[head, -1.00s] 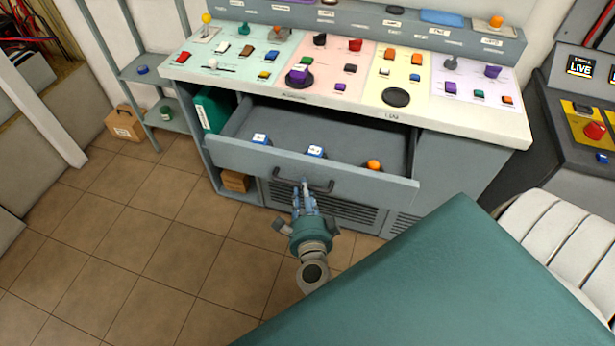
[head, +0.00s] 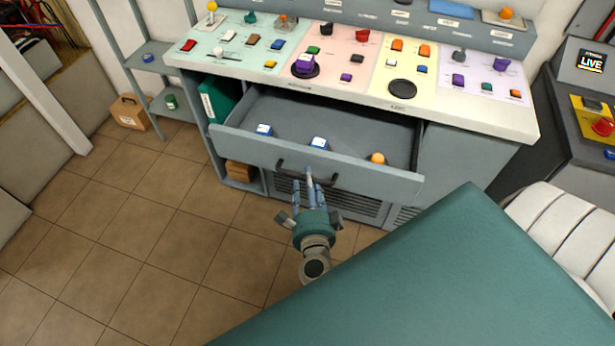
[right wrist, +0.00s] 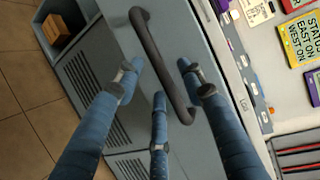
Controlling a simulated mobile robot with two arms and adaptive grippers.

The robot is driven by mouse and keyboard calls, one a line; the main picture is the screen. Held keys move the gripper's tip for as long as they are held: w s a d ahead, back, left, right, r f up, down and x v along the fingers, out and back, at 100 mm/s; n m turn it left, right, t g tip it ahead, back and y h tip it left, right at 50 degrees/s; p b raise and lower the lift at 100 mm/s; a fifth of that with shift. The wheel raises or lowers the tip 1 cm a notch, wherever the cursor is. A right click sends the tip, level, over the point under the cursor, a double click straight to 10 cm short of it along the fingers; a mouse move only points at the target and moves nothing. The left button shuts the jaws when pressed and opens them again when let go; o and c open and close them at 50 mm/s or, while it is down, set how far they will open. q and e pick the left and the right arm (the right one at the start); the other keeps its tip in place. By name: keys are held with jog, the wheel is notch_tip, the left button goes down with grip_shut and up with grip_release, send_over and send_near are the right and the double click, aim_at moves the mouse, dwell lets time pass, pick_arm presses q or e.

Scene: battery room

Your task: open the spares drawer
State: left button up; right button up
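The spares drawer (head: 245,148) is a grey drawer under the console top. It stands pulled out, with its inside showing. Its dark bar handle (head: 291,171) is on the front face. The handle also crosses the right wrist view (right wrist: 151,45). My right gripper (head: 312,182) is at the handle from the front. In the right wrist view its blue fingers (right wrist: 160,80) are spread, with fingertips on both sides of the bar and gaps between them. Firm contact with the bar cannot be told. My left gripper is not in view.
Two blue-and-white pieces (head: 319,143) and an orange round piece (head: 377,158) lie in the drawer. The console top (head: 450,112) above carries several coloured controls. A shelf (head: 152,60) and a cardboard box (head: 130,112) stand at left. The tiled floor (head: 150,235) at left is clear.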

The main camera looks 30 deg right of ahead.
jog(key=v, duration=0.7)
jog(key=shift+s+a, duration=0.25)
jog(key=shift+s, duration=0.1)
jog(key=shift+f, duration=0.1)
jog(key=shift+w, duration=0.1)
